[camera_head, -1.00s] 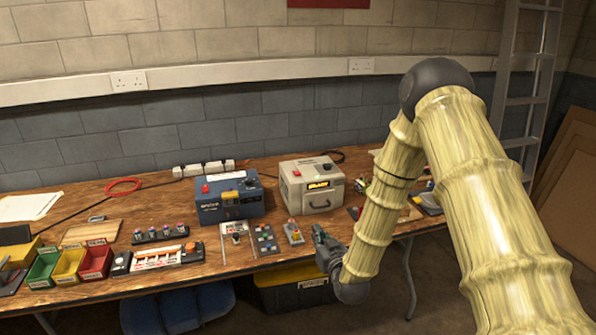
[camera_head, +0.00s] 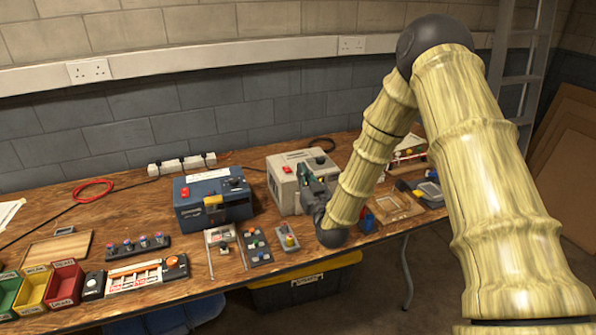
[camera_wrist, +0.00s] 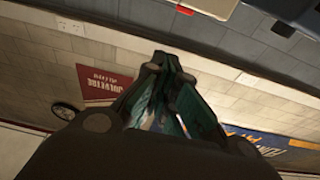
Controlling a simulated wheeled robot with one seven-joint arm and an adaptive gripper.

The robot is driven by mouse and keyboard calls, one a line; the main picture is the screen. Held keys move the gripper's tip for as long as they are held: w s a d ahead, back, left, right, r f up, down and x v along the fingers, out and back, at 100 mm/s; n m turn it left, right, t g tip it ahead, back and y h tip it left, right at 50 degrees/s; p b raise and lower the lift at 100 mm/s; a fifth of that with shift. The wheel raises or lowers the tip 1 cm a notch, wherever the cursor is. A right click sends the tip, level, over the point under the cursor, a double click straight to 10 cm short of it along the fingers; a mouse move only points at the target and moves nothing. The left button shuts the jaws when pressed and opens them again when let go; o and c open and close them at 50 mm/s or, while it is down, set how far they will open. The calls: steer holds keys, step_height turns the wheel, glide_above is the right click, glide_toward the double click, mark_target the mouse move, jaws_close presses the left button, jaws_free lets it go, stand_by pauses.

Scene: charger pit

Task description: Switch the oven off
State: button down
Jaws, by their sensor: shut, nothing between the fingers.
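The oven is most likely the beige box (camera_head: 284,193) with a red switch (camera_head: 288,170) and a dark knob (camera_head: 320,161) on its top. It stands on the workbench near the middle. My gripper (camera_head: 306,171) is in front of its front face and hides most of that face, including the display seen earlier. The fingers point up. I cannot tell whether they touch the box. In the wrist view my gripper (camera_wrist: 174,62) has its fingers together and empty. A pale edge with a small red part (camera_wrist: 184,10) shows at the top there, probably the oven.
A blue box (camera_head: 213,200) with a red switch stands left of the oven. Small switch panels (camera_head: 254,243) lie in front. Red, yellow and green bins (camera_head: 65,285) stand at the left. A wooden tray (camera_head: 385,207) lies to the right. The wall is behind the bench (camera_head: 140,205).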

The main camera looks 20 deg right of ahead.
step_height(320, 180, up, 2)
steer(key=p, duration=0.2)
glide_above(290, 176)
steer(key=shift+w, duration=0.1)
step_height(290, 176, down, 3)
steer(key=shift+a+r+p, duration=0.1)
steer(key=shift+p, duration=0.25)
steer(key=shift+s+f, duration=0.2)
steer(key=shift+f, duration=0.55)
steer(key=shift+f, duration=0.1)
